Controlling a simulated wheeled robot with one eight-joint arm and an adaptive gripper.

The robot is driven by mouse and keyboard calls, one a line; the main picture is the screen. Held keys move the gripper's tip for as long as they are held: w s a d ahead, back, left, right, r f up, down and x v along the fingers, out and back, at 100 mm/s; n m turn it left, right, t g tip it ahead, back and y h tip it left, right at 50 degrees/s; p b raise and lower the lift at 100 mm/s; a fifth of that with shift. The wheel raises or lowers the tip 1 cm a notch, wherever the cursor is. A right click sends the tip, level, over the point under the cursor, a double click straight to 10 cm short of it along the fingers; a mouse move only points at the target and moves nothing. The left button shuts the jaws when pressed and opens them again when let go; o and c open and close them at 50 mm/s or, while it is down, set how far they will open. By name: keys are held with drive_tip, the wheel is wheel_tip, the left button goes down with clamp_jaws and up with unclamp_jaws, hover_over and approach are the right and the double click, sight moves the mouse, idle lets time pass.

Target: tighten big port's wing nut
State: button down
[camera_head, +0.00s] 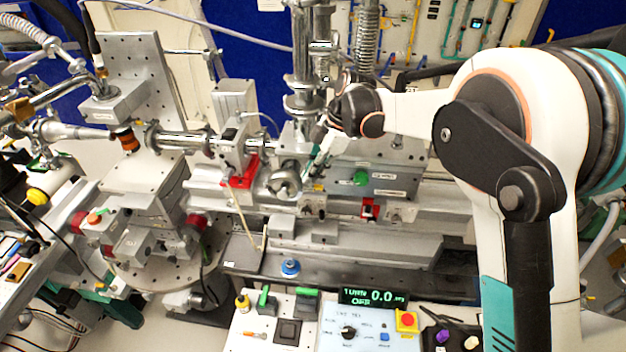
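A round metal port (284,183) sits near the middle of the beamline hardware, facing forward. I take it for the big port; its wing nut is too small to make out. My gripper (312,170) reaches down and left from my wrist, with its tips just right of the port and close to its upper right edge. I cannot tell whether they touch it. The fingers are small and partly blend with the metal behind, so their opening is unclear.
A red bracket (244,172) is left of the port. A vertical metal column (303,75) rises behind. In front are a control panel (346,335) and a blue-capped item (290,267).

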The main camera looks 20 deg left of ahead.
drive_tip(key=m+t+b, duration=0.1)
drive_tip(key=m+b, duration=0.1)
drive_tip(key=m, duration=0.1)
drive_tip(key=shift+s+f+m+y, duration=0.1)
drive_tip(key=shift+s+m+y, duration=0.05)
drive_tip(key=shift+m+y, duration=0.25)
drive_tip(key=m+t+b, duration=0.1)
drive_tip(key=m+b, duration=0.1)
drive_tip(key=m, duration=0.1)
drive_tip(key=shift+s+d, duration=0.1)
drive_tip(key=shift+s, duration=0.05)
drive_tip(key=shift+s+m+t+b, duration=0.15)
drive_tip(key=shift+m+t+b, duration=0.75)
drive_tip(key=shift+m, duration=1.6)
drive_tip(key=c, duration=2.1)
unclamp_jaws()
drive_tip(key=shift+r, duration=0.2)
drive_tip(key=v, duration=1.2)
drive_tip(key=shift+s+f, duration=0.1)
drive_tip(key=shift+s, duration=0.25)
